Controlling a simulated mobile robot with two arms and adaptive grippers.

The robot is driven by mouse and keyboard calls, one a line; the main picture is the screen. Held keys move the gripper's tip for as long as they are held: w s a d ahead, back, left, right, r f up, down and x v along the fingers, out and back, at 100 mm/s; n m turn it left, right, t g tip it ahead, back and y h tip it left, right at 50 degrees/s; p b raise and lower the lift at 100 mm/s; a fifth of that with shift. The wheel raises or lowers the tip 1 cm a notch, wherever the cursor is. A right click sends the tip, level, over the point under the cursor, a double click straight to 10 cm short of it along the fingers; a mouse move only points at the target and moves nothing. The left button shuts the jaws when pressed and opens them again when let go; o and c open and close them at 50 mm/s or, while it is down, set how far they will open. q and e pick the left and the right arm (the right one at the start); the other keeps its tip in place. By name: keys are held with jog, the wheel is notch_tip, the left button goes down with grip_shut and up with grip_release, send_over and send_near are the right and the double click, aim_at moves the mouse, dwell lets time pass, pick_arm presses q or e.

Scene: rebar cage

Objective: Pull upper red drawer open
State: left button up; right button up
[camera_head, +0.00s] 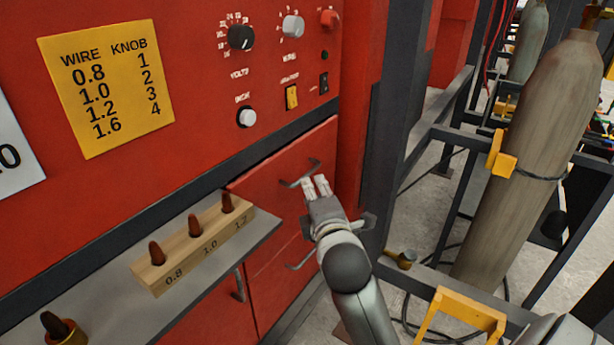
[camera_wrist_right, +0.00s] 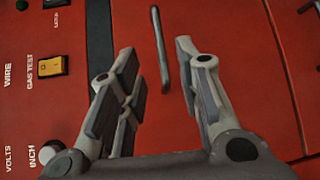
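The upper red drawer (camera_head: 262,182) is in the red cabinet front, right of centre in the head view, and looks closed. Its thin grey bar handle (camera_head: 302,174) is near the top of its face. My right gripper (camera_head: 316,185) is at this handle, with its fingertips close to the bar. In the right wrist view the open fingers (camera_wrist_right: 158,85) point at the red drawer face (camera_wrist_right: 235,45), and the handle (camera_wrist_right: 160,50) appears between them. The fingers do not grip it; contact cannot be told. My left gripper is not in view.
A lower drawer handle (camera_head: 301,261) is below. A grey shelf (camera_head: 215,272) with a wooden block (camera_head: 205,240) of brown-tipped pegs juts out at left. A dark post (camera_head: 405,100) and a gas cylinder (camera_head: 530,160) in a frame stand to the right.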

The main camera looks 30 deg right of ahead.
jog(key=x, duration=0.8)
jog(key=shift+p, duration=0.4)
grip_shut()
